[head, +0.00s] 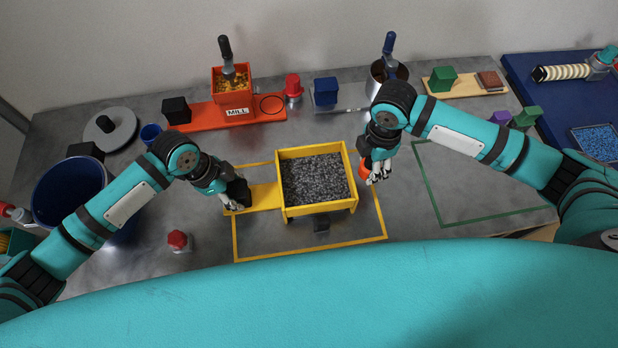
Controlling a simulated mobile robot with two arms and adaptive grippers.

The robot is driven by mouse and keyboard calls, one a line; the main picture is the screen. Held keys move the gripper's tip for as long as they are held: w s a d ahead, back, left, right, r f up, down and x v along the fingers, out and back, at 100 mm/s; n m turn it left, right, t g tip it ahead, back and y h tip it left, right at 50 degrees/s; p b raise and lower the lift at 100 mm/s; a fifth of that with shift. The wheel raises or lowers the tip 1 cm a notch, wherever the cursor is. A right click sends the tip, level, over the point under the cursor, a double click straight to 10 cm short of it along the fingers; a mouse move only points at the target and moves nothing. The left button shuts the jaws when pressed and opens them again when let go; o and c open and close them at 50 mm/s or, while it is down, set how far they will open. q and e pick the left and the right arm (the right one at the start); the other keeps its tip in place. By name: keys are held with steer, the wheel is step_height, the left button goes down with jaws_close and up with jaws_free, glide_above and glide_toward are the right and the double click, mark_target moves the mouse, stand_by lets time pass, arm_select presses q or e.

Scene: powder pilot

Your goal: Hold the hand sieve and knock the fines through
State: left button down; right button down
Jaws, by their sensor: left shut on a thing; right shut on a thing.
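The yellow hand sieve (284,211) is a square box filled with dark grey granules (316,180). Its flat yellow handle plate (265,196) reaches out to the left. My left gripper (236,198) is shut on the dark grip at the left end of this handle. My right gripper (376,177) is shut on an orange-red object (364,170), close to the right wall of the sieve. Fingers hide most of that object, and I cannot tell whether it touches the wall. What lies under the sieve is hidden.
An orange mill (232,97) stands behind. A blue bin (50,185) is far left, a red knob (178,240) front left. The green outlined area (490,221) at right is empty.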

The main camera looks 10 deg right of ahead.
stand_by(0.7)
steer(key=shift+d, duration=0.5)
steer(key=a, duration=0.3)
steer(key=shift+a, duration=0.15)
steer(key=shift+d, duration=1.25)
steer(key=shift+d, duration=0.4)
